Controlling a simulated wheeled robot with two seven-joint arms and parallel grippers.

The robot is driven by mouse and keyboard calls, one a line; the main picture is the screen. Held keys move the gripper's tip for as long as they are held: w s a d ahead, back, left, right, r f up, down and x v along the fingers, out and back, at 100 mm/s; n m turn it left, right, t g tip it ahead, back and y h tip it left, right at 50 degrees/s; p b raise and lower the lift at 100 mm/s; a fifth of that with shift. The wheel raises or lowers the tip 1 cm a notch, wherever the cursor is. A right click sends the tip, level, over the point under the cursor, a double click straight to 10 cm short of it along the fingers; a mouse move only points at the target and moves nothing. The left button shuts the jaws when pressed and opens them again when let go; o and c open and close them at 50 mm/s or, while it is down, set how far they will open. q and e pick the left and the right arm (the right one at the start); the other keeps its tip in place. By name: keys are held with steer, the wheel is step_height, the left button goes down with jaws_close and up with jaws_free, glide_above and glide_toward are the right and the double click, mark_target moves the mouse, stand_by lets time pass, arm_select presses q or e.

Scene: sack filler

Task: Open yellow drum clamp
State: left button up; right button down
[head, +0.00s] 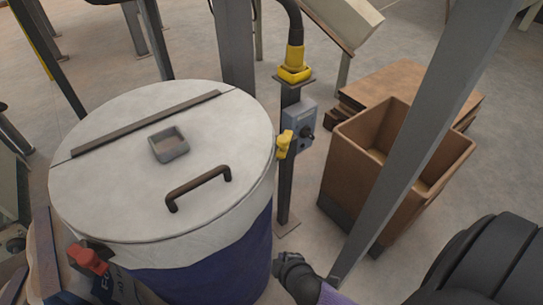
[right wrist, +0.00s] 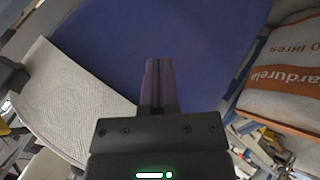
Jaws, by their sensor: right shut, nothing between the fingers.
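The yellow drum clamp (head: 285,143) shows at the right rim of the drum in the head view, close in front of a grey control box; I cannot tell its lever position for sure. The drum has a white lid (head: 115,205) with a dark handle and a blue side wall (head: 215,265). My right gripper (head: 284,262) is low beside the drum's right side, well below the clamp. In the right wrist view its fingers (right wrist: 158,70) are shut and empty, in front of a blue surface. The clamp does not show there. My left gripper is not in view.
A red clamp (head: 87,258) sits at the drum's left front rim. A post with the control box (head: 298,122) and a yellow hose fitting (head: 295,73) stands right of the drum. A slanted grey beam (head: 420,140) crosses before a brown bin (head: 345,165). A printed sack (right wrist: 290,75) shows.

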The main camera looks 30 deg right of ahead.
steer(key=w+r+n+t+h+b, duration=0.25)
steer(key=w+r+t+b, duration=0.2)
steer(key=w+r, duration=0.45)
steer(key=n+t, duration=0.2)
steer(key=t, duration=0.2)
glide_toward(269, 146)
steer(key=s+a+r, duration=0.2)
steer(key=a+r, duration=0.2)
steer(key=a, duration=0.2)
steer(key=shift+h, duration=0.45)
steer(key=b+x, duration=0.1)
steer(key=x, duration=0.9)
steer(key=shift+s+d+r+b, duration=0.1)
steer(key=shift+r+b, duration=0.05)
steer(key=shift+b, duration=0.25)
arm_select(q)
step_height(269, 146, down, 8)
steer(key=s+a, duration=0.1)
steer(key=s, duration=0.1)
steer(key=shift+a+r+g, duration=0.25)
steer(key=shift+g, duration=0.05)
arm_select(e)
steer(key=s+d, duration=0.2)
steer(key=d, duration=0.1)
steer(key=shift+d, duration=0.2)
